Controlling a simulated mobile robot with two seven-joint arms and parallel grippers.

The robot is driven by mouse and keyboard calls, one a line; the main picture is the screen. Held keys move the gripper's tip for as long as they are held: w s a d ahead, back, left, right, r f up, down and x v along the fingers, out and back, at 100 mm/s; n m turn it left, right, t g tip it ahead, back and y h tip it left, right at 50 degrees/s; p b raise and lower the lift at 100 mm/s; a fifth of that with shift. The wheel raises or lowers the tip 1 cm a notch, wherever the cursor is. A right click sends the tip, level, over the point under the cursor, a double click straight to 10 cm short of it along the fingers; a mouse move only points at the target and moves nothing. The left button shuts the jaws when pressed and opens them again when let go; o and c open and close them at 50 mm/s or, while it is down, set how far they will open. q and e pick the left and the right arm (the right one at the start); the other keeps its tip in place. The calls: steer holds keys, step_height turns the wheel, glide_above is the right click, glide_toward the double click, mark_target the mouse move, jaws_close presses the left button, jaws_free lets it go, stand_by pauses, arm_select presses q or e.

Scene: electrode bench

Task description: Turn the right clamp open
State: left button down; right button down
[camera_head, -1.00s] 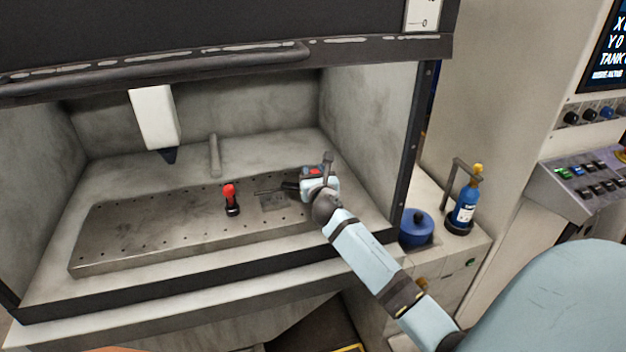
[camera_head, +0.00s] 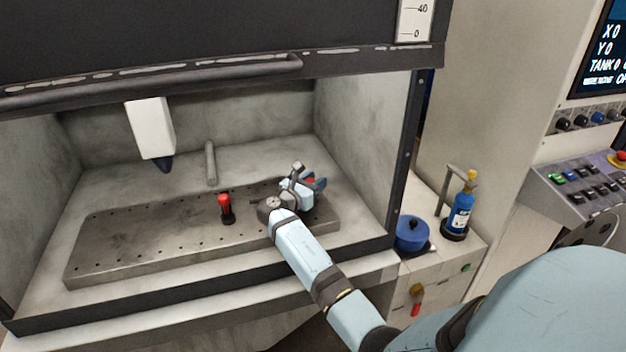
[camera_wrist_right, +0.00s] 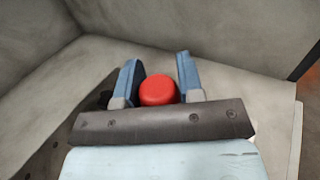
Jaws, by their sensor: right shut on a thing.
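The right clamp (camera_wrist_right: 158,90) shows its round red top between my right gripper's two blue fingers in the right wrist view. In the head view only a bit of its red (camera_head: 310,181) shows behind the gripper, at the right part of the perforated plate. My right gripper (camera_head: 318,184) is shut on this clamp, its fingers pointing right. The clamp's lower part is hidden. The other clamp (camera_head: 226,208), with a red handle and black base, stands upright on the plate to the left. My left gripper is not in view.
The perforated metal plate (camera_head: 130,245) lies inside the hood. A white tool head with a dark tip (camera_head: 150,130) hangs at the back left, near a grey rod (camera_head: 210,162). A blue pot (camera_head: 411,233) and blue bottle (camera_head: 460,216) stand outside, right.

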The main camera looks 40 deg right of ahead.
steer(key=shift+s+m+g, duration=0.15)
steer(key=shift+m+g, duration=0.85)
steer(key=shift+g, duration=0.9)
steer(key=c, duration=0.7)
jaws_free()
steer(key=shift+c, duration=0.2)
steer(key=a, duration=0.4)
steer(key=a+b, duration=0.1)
steer(key=a, duration=0.8)
steer(key=shift+w+a+b, duration=0.35)
steer(key=shift+w+b, duration=0.05)
